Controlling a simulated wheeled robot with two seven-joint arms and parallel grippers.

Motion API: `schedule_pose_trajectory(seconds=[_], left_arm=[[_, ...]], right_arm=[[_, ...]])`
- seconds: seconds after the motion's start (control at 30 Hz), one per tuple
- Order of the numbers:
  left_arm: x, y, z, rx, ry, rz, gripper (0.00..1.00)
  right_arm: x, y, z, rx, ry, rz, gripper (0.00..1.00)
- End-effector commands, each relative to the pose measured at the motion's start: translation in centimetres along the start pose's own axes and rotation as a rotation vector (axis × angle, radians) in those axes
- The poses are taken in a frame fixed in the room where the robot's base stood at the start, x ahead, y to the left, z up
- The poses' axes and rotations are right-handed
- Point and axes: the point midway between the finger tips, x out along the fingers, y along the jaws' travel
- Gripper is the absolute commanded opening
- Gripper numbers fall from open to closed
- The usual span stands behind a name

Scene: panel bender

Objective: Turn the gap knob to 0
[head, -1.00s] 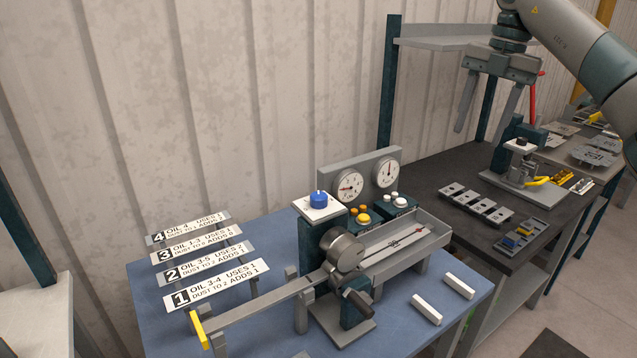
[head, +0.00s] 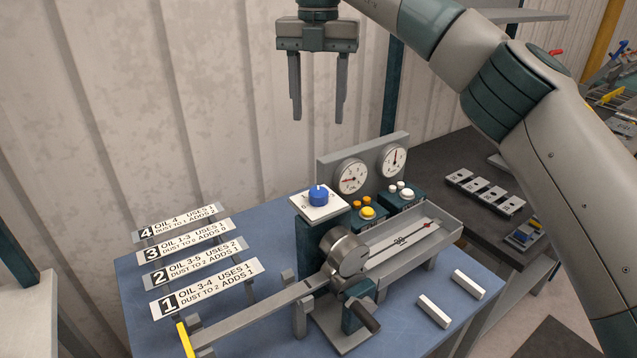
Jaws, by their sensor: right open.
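The blue gap knob (head: 318,195) sits on a white square dial plate (head: 335,208) on top of a dark green post of the bender. Its small white mark points towards the back; the dial's figures are too small to read surely. My right gripper (head: 318,118) is open and empty, its two fingers pointing down. It hangs above the knob in the picture, clear of it, in front of the wall. My left gripper is out of view.
Two gauges (head: 352,176) stand behind the knob, with a yellow button (head: 367,213) and small white and orange buttons close by. A grey tray (head: 440,235), a bender arm with a yellow end (head: 186,340) and numbered label plates (head: 205,286) share the blue table.

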Motion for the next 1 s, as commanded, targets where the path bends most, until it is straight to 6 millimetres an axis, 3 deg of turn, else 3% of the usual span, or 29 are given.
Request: schedule_pose_trajectory(seconds=[0.27,0.47,1.0], left_arm=[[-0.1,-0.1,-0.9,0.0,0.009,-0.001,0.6],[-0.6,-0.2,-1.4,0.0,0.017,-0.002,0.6],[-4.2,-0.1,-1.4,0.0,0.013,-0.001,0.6]], right_arm=[[0.7,0.0,0.1,0.001,0.001,0.0,0.5],[2.7,-0.1,0.0,-0.001,0.003,-0.001,0.5],[11.8,-0.1,-0.1,0.0,0.004,-0.001,0.5]])
